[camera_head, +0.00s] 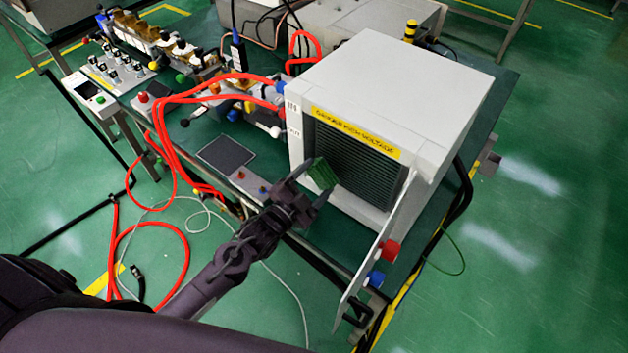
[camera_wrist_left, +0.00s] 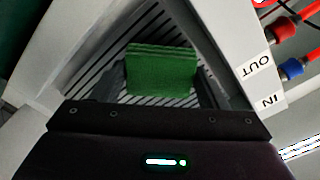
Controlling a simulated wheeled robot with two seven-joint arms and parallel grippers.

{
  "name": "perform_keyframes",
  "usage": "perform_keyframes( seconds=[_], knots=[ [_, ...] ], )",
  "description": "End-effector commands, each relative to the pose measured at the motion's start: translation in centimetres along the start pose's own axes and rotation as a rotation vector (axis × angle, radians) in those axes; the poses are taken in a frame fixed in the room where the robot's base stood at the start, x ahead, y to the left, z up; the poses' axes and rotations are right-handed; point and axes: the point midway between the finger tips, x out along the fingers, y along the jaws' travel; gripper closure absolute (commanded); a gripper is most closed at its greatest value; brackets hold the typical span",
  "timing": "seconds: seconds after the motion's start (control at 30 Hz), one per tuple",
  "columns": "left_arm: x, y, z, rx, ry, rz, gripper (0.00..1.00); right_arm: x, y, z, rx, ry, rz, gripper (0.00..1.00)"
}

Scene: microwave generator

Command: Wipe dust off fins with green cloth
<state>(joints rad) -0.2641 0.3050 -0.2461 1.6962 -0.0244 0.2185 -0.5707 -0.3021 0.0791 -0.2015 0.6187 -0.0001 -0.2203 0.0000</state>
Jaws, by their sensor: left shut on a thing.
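My left gripper (camera_head: 318,186) is shut on the green cloth (camera_head: 321,173), a small folded pad. It is in front of the dark slatted fins (camera_head: 352,160) on the front of the white high-voltage box. In the left wrist view the cloth (camera_wrist_left: 160,70) sits between the two fingers of the left gripper (camera_wrist_left: 160,85), with the fins (camera_wrist_left: 135,35) right behind it. I cannot tell whether the cloth touches the fins. My right gripper is not in view.
The white box (camera_head: 395,90) stands on a green table. An open panel (camera_head: 375,260) with red and blue knobs juts out at its right. Red hoses (camera_head: 190,95) and a dark pad (camera_head: 225,154) lie to the left. In the wrist view, red and blue connectors (camera_wrist_left: 290,68) are close by on the right.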

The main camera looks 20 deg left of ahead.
Motion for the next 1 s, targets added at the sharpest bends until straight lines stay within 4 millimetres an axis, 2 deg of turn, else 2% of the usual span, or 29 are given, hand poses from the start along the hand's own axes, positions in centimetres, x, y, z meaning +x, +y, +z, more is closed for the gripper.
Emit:
perform_keyframes(
  seconds=[0.23, 1.0],
  knots=[
    [0.1, 0.0, 0.0, 0.000, 0.000, 0.000, 0.51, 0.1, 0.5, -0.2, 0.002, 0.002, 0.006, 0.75],
    [1.7, 0.0, 0.0, 0.000, 0.000, 0.000, 0.51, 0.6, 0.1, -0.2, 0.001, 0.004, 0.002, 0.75]
  ],
)
